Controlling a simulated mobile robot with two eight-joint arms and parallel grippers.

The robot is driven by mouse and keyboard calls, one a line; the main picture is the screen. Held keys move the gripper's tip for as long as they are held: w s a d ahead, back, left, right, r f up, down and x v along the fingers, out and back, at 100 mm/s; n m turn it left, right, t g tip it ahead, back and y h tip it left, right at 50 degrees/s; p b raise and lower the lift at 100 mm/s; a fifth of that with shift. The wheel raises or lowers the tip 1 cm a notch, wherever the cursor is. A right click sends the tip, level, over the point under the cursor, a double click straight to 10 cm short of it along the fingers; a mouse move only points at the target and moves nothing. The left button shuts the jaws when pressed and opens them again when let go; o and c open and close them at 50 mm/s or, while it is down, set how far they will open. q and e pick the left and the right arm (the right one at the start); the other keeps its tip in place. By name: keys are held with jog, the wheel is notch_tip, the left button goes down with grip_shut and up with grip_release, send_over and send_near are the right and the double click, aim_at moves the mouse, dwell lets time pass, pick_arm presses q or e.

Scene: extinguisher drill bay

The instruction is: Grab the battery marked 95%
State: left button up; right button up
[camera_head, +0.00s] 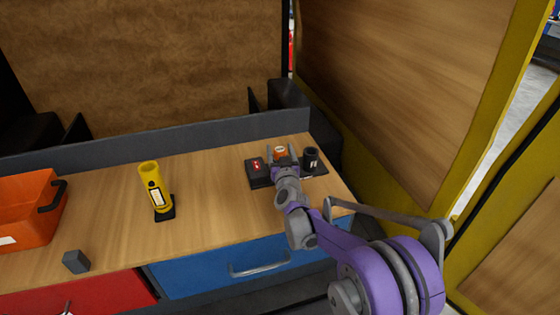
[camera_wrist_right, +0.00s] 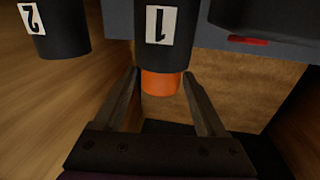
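A battery with an orange end (camera_head: 280,153) stands in a black holder on the charger (camera_head: 258,179) at the back right of the bench. In the wrist view, its orange end (camera_wrist_right: 160,83) shows beside a black holder (camera_wrist_right: 165,35) labelled 1. My right gripper (camera_head: 281,152) is at this battery. In the wrist view the right gripper (camera_wrist_right: 161,76) is open, with one finger on each side of the orange end; I cannot tell whether they touch it. A small red display (camera_head: 256,164) is on the charger; no 95% mark is readable. My left gripper is out of view.
A second black holder (camera_head: 311,157), labelled 2 in the wrist view (camera_wrist_right: 55,28), stands right of the battery. A yellow flashlight-like device (camera_head: 152,178), a small dark block (camera_head: 76,261) and an orange bin (camera_head: 27,205) are on the bench (camera_head: 218,190). The bench middle is clear.

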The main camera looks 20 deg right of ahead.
grip_shut()
